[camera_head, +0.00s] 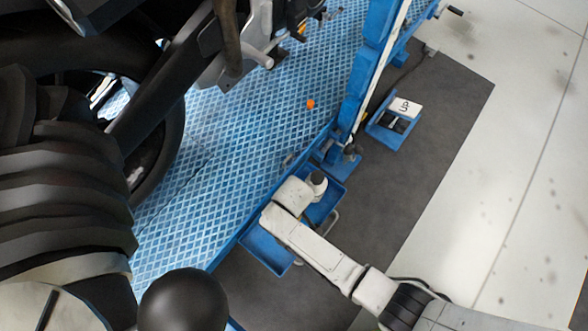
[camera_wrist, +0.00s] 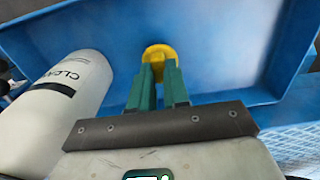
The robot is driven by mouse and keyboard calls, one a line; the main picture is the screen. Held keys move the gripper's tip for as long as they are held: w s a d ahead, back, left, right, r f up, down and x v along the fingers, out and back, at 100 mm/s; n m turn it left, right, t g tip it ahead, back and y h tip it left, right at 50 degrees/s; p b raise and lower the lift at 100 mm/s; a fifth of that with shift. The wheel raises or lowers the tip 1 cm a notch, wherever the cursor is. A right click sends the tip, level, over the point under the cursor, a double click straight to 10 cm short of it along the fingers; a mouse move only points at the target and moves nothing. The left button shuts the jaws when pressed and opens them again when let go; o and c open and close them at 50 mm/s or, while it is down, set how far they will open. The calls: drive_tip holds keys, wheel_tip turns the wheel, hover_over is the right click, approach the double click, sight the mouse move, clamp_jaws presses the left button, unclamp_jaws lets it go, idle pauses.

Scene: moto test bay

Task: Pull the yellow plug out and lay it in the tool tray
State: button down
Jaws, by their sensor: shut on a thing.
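The yellow plug (camera_wrist: 158,52) shows in the wrist view, held between the green fingertips of my gripper (camera_wrist: 158,72). The gripper is shut on it, and only the plug's rounded yellow end shows. The blue tool tray (camera_wrist: 215,50) lies behind the plug in that view, and the plug is over its inside. I cannot tell whether the plug touches the tray. In the head view the tray (camera_head: 264,252) hangs at the edge of the blue lift, partly under my arm. My gripper and the plug are hidden there.
A white bottle marked "CLEAN" (camera_wrist: 68,105) lies close left of my fingers in the wrist view. In the head view, a small orange piece (camera_head: 310,104) rests on the blue lift deck (camera_head: 235,130). A blue pedal unit marked "UP" (camera_head: 398,112) stands right of the post.

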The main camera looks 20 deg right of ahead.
drive_tip(key=c, duration=1)
unclamp_jaws()
drive_tip(key=shift+c, duration=0.2)
drive_tip(key=shift+r, duration=0.1)
wheel_tip(320, 180, up, 11)
drive_tip(key=p, duration=0.4)
drive_tip(key=shift+f, duration=0.2)
drive_tip(key=s+d+r+m, duration=0.2)
drive_tip(key=s+d+r, duration=0.25)
drive_tip(key=d, duration=0.25)
drive_tip(key=s+d+r+m+t, duration=0.1)
drive_tip(key=s+d+r+m, duration=0.2)
drive_tip(key=d+r, duration=0.35)
drive_tip(key=s+d+r+m, duration=0.2)
drive_tip(key=s+d+r, duration=0.2)
drive_tip(key=d, duration=0.3)
wheel_tip(320, 180, up, 14)
drive_tip(key=p, duration=1.3)
drive_tip(key=shift+d+p, duration=0.25)
drive_tip(key=shift+p, duration=0.05)
drive_tip(key=shift+s, duration=0.1)
